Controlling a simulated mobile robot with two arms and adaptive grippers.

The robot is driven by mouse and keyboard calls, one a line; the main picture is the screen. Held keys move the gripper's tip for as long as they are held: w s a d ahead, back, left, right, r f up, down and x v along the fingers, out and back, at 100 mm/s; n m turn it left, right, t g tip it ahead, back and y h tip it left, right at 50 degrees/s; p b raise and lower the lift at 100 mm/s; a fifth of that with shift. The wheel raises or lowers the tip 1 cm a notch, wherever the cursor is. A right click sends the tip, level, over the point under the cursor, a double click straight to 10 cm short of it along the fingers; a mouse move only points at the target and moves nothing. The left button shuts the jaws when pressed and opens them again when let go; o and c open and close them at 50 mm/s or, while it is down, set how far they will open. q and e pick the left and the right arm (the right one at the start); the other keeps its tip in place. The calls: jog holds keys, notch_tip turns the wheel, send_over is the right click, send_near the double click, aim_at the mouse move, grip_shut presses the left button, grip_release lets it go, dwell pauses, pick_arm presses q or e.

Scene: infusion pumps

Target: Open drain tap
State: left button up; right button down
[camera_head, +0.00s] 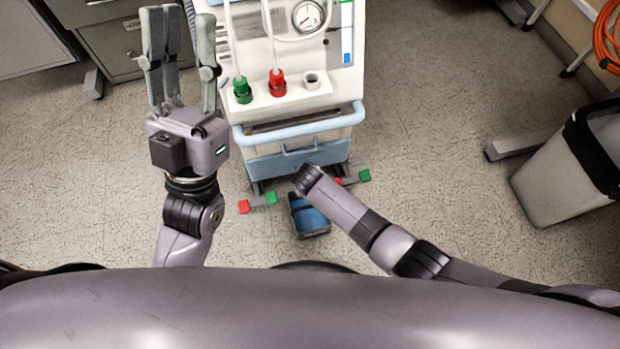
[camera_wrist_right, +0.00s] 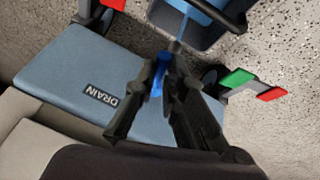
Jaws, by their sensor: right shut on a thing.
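The blue drain tap (camera_wrist_right: 158,80) shows in the right wrist view, partly hidden between the dark fingers of my right gripper (camera_wrist_right: 170,68), which is shut on it. Beside it is a blue-grey panel (camera_wrist_right: 65,75) labelled DRAIN. This panel also shows low on the pump machine (camera_head: 275,165) in the head view. A thin blue strip (camera_wrist_right: 183,30) runs from near the tap towards a blue bucket (camera_wrist_right: 205,25); I cannot tell if it is liquid. The bucket is on the floor in the head view (camera_head: 310,218). My left gripper (camera_head: 182,22) is open and empty, left of the machine.
The machine has a light-blue handle bar (camera_head: 300,128), green (camera_head: 242,92) and red (camera_head: 277,84) connectors, and a gauge (camera_head: 308,16). Its feet carry red and green pedals (camera_head: 364,175). A grey bin (camera_head: 570,175) stands at right. Floor between is free.

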dwell(0.4)
jog(key=c, duration=1.7)
grip_release()
jog(key=shift+o, duration=0.2)
jog(key=v, duration=1.2)
